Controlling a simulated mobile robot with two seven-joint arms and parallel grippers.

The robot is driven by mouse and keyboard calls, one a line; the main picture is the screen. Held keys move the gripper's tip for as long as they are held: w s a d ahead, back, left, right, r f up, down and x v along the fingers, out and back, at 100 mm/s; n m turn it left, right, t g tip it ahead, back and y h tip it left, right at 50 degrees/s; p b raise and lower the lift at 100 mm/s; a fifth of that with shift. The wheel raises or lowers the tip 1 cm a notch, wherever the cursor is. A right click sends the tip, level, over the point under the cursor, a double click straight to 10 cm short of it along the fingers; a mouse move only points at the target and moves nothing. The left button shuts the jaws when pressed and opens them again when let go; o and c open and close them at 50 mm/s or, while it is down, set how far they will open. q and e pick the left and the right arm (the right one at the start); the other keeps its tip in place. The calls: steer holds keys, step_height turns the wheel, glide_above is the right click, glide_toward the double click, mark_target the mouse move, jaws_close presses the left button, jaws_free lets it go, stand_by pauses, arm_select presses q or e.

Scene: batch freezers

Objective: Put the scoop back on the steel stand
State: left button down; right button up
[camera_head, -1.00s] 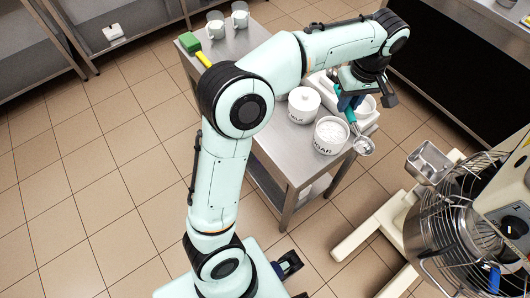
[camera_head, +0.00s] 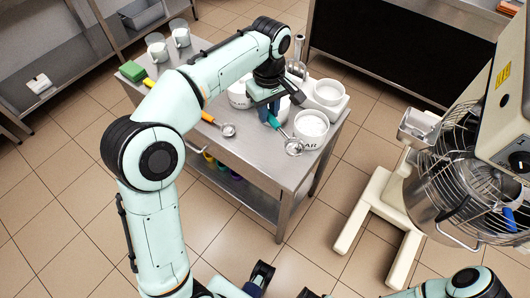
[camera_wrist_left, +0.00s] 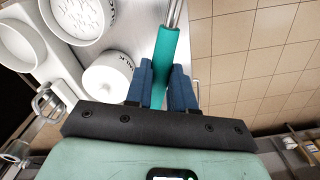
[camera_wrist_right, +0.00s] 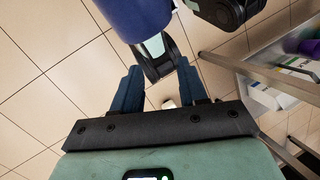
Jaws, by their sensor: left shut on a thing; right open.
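The scoop has a teal handle (camera_head: 273,121) and a round metal bowl (camera_head: 293,147). My left gripper (camera_head: 268,108) is shut on the handle and holds the scoop over the front of the table, left of the sugar jar. In the left wrist view the handle (camera_wrist_left: 166,55) sits between the blue fingers (camera_wrist_left: 162,78); the scoop's bowl is out of that view. A tall steel piece (camera_head: 298,58), which looks like the stand, rises behind my left wrist; its base is hidden. My right gripper (camera_wrist_right: 160,88) is open and empty above the floor.
The steel table (camera_head: 245,160) bears the sugar jar (camera_head: 311,130), a partly hidden white jar (camera_head: 240,96), a white bowl (camera_head: 328,92), and an orange-handled scoop (camera_head: 226,129). The mixing machine (camera_head: 450,190) is right.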

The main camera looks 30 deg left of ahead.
mark_target(267, 153)
arm_select(q)
step_height(267, 153, down, 17)
steer(key=b, duration=0.3)
steer(key=shift+r, duration=0.15)
steer(key=shift+f, duration=0.25)
steer(key=c, duration=1)
jaws_free()
steer(key=shift+o, duration=0.2)
steer(key=shift+r, duration=0.1)
step_height(267, 153, up, 12)
steer(key=p, duration=0.2)
steer(key=shift+r, duration=0.15)
